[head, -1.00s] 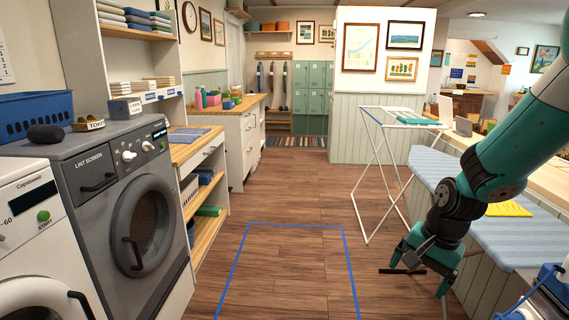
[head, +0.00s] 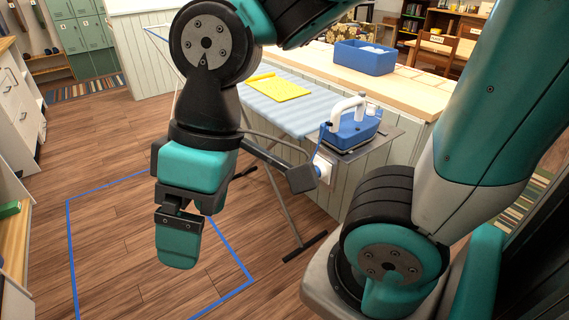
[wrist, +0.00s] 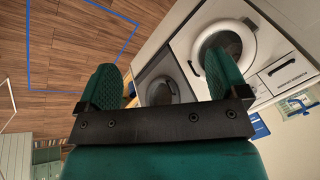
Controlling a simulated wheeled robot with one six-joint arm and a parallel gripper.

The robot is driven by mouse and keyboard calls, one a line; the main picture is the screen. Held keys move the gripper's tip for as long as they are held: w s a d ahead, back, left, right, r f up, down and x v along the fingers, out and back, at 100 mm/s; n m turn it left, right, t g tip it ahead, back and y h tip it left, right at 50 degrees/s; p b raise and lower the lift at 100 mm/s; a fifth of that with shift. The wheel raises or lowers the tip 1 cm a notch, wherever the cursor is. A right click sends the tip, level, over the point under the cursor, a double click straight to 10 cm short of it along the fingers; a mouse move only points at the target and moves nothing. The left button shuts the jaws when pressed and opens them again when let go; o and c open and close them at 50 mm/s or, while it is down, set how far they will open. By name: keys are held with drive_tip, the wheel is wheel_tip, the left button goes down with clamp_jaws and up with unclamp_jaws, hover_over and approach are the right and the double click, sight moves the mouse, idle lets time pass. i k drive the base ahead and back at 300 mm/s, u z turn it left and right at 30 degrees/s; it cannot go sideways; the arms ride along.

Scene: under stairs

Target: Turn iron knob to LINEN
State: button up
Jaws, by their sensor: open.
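The blue and white iron (head: 358,133) stands on a dark rest at the near end of the blue-striped ironing board (head: 262,104), right of centre in the head view. Its knob and any LINEN mark are too small to make out. My gripper (head: 180,240) hangs over the floor to the left of the board, pointing down, well apart from the iron. In the wrist view my gripper (wrist: 165,85) has its two green fingers wide apart with nothing held between them. The iron is not in the wrist view.
A yellow cloth (head: 279,88) lies on the board. A blue bin (head: 364,58) stands on the wooden counter (head: 420,88) behind. A white round fitting (head: 323,168) is below the iron. Blue tape (head: 70,250) marks open floor. Washing machines (wrist: 225,42) show in the wrist view.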

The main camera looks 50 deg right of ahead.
sight(371, 108)
drive_tip(key=z, duration=1.6)
